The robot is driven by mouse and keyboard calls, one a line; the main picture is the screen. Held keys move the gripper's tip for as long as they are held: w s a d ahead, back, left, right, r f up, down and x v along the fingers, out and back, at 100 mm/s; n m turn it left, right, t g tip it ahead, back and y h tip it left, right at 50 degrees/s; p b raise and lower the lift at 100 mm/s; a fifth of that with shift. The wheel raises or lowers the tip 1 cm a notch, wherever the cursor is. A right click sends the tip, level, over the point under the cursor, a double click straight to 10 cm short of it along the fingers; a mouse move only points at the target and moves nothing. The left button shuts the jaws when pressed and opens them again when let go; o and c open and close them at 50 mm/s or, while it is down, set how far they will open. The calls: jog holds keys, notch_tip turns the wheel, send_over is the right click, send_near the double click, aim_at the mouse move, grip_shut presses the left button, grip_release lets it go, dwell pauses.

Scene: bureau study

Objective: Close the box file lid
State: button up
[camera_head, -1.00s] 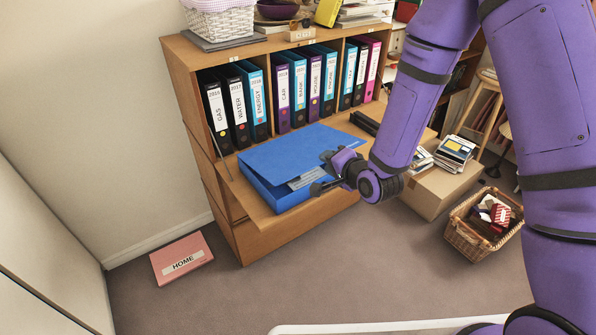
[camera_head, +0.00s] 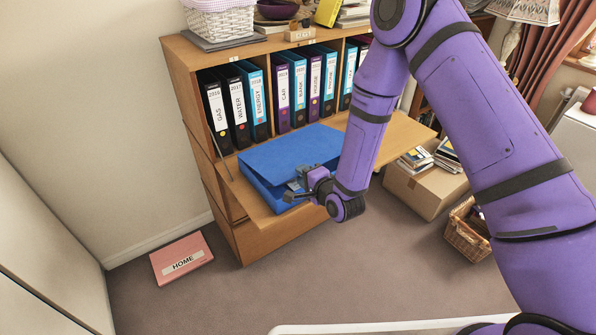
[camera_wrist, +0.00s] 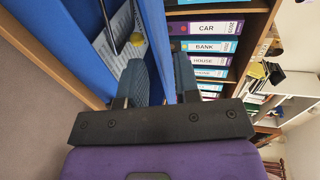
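The blue box file (camera_head: 262,188) lies on the wooden fold-down flap of the cabinet. Its blue lid (camera_head: 290,150) is raised at a slant over the box, partly open. In the wrist view, papers and a metal clip show inside the box (camera_wrist: 118,40), left of the lid panel (camera_wrist: 155,35). My gripper (camera_head: 291,192) is at the front right of the box file. Its two fingers (camera_wrist: 160,78) stand apart, with the lid's edge showing in the gap between them. Whether a finger touches the lid is unclear. My gripper hides the box's right front part.
The flap (camera_head: 395,135) is bare at its right. Upright ring binders (camera_head: 283,95) fill the shelf behind. A pink HOME box file (camera_head: 182,258) lies on the floor at left. A cardboard box (camera_head: 425,190) and a wicker basket (camera_head: 465,235) stand at right.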

jog(key=shift+x, duration=1.55)
grip_shut()
